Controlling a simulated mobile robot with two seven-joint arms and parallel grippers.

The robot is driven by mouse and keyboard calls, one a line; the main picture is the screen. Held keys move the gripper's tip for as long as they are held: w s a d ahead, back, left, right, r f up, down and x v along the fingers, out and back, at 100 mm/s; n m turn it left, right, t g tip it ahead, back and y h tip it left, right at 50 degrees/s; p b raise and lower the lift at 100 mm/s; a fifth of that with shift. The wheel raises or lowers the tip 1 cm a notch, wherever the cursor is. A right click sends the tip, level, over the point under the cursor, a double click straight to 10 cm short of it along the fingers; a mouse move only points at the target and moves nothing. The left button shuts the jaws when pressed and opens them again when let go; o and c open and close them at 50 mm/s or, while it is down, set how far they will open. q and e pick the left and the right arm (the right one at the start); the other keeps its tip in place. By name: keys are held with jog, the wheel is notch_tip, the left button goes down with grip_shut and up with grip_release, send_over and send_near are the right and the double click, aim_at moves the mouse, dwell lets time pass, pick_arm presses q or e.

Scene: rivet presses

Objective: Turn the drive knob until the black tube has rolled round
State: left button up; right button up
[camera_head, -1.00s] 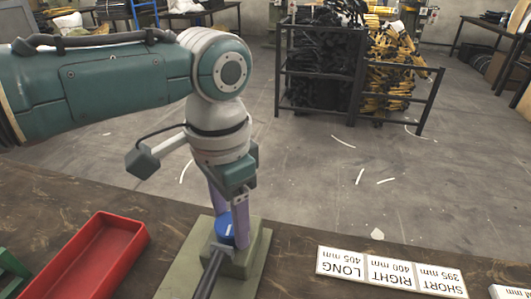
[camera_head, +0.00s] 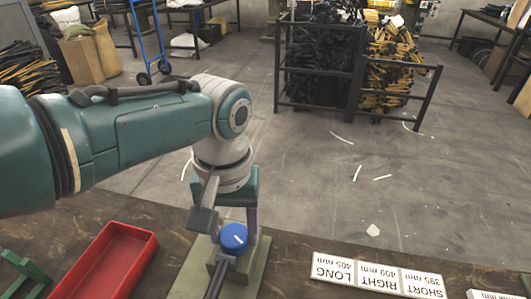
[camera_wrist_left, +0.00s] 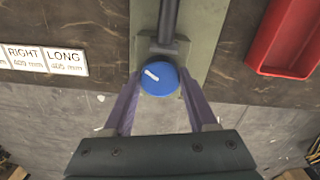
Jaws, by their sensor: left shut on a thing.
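The blue drive knob (camera_head: 233,237) with a white pointer mark sits on a green fixture (camera_head: 250,272) at the bench's front. My left gripper (camera_wrist_left: 160,85) has its two purple fingers shut on the sides of the knob, as the left wrist view shows. In the head view one finger of it (camera_head: 251,222) shows beside the knob. The black tube (camera_head: 216,281) runs from the knob's block toward the bottom edge; it also shows in the left wrist view (camera_wrist_left: 168,20). The tube's far end is out of view. My right gripper is not in view.
A red tray (camera_head: 118,262) lies left of the fixture. A white label strip (camera_head: 375,277) reading LONG, RIGHT and SHORT lies to the right. A green stand (camera_head: 25,275) is at the far left. The bench between fixture and labels is clear.

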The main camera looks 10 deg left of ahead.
aim_at(234, 235)
pick_arm(q)
jog(key=shift+n, duration=1.1)
jog(key=o, duration=1.4)
jog(key=shift+c, duration=0.2)
jog(key=shift+r, duration=0.1)
notch_tip(234, 235, up, 8)
jog(key=p, duration=0.6)
jog(key=shift+r, duration=0.25)
jog(key=shift+r+p, duration=0.4)
jog(key=shift+r, duration=0.25)
